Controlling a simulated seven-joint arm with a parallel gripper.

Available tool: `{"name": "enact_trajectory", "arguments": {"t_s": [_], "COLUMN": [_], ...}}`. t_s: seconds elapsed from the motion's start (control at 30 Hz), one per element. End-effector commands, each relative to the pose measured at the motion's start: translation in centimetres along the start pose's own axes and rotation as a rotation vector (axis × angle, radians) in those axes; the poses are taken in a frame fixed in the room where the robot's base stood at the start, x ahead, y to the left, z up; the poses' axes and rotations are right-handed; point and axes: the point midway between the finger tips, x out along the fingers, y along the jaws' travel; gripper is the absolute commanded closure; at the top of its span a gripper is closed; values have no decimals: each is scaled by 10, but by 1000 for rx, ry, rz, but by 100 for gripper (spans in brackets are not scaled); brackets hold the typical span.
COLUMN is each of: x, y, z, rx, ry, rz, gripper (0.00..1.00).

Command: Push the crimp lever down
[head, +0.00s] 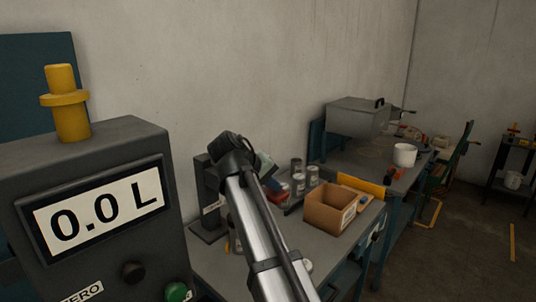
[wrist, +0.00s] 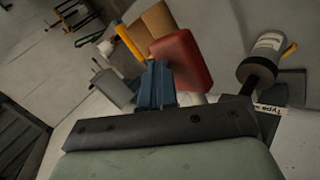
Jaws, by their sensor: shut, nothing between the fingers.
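My gripper (head: 272,184) is in front of the bench and shows in the wrist view as blue fingers (wrist: 155,84), shut with nothing between them. A red block (wrist: 182,58) lies just beyond the fingertips in the wrist view; it may be the crimp lever's grip, but I cannot tell. I cannot tell whether the fingers touch it. A dark upright stand (head: 206,195) with a labelled base is left of my arm and partly hidden by it. In the wrist view a dark cylinder with a pale band (wrist: 258,72) is right of the fingers.
A cardboard box (head: 330,208) and several cans (head: 313,176) stand on the grey bench (head: 300,238). A display unit reading 0.0 L (head: 95,215), with a yellow post (head: 68,105), fills the left. A lidded metal box (head: 357,117) and a white pot (head: 405,154) stand farther back.

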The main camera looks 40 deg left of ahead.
Motion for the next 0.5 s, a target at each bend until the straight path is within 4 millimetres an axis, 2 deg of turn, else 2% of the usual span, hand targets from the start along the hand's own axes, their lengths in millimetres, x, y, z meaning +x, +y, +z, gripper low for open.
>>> {"name": "enact_trajectory", "arguments": {"t_s": [0.5], "x": [4], "y": [-3], "z": [4], "rx": [0], "ry": [-3], "rz": [-1], "gripper": [100]}}
